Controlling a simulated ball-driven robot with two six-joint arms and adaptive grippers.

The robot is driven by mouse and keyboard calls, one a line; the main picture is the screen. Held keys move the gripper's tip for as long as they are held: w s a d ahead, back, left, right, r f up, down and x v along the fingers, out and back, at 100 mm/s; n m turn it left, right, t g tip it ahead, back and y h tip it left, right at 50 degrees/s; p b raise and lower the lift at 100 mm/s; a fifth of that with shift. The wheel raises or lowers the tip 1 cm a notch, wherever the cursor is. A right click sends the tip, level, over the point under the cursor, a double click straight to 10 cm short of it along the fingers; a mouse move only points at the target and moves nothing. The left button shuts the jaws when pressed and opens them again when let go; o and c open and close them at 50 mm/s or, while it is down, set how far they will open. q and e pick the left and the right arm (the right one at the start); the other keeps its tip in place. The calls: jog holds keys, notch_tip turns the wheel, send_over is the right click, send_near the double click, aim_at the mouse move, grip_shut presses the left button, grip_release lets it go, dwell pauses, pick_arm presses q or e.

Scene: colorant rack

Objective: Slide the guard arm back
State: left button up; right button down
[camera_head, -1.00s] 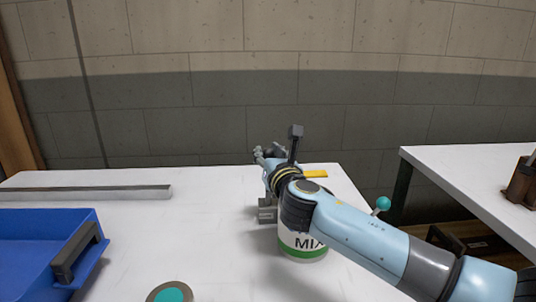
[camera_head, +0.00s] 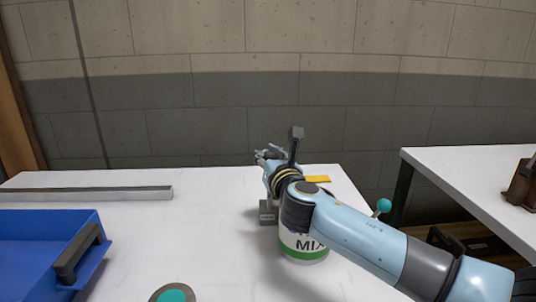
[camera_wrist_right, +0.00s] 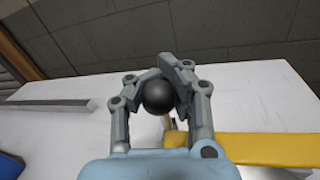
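The guard arm appears to be the yellow bar (camera_wrist_right: 270,149) at the right of the wrist view; its end also shows behind my right wrist in the head view (camera_head: 317,178). A black ball knob (camera_wrist_right: 159,94) sits between the fingers of my right gripper (camera_wrist_right: 160,72). The fingers curl in around the knob from both sides and look closed on it. How knob and bar join is hidden. My left gripper is not in view.
A MIX can (camera_head: 303,247) stands under my right forearm. A grey block (camera_head: 267,212) is beside it. A teal ball handle (camera_head: 384,205) shows behind my arm. A blue tray (camera_head: 40,225) and a grey rail (camera_head: 90,193) are at left. The middle of the white table is clear.

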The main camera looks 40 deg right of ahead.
jog(key=c, duration=1.4)
grip_release()
jog(key=shift+s+d, duration=0.15)
jog(key=shift+d, duration=0.05)
jog(key=o, duration=0.4)
jog(key=shift+a, duration=0.1)
jog(key=shift+s+a, duration=0.1)
jog(key=shift+s, duration=0.05)
jog(key=v, duration=1.1)
jog(key=shift+s+a, duration=0.1)
jog(key=shift+s, duration=0.2)
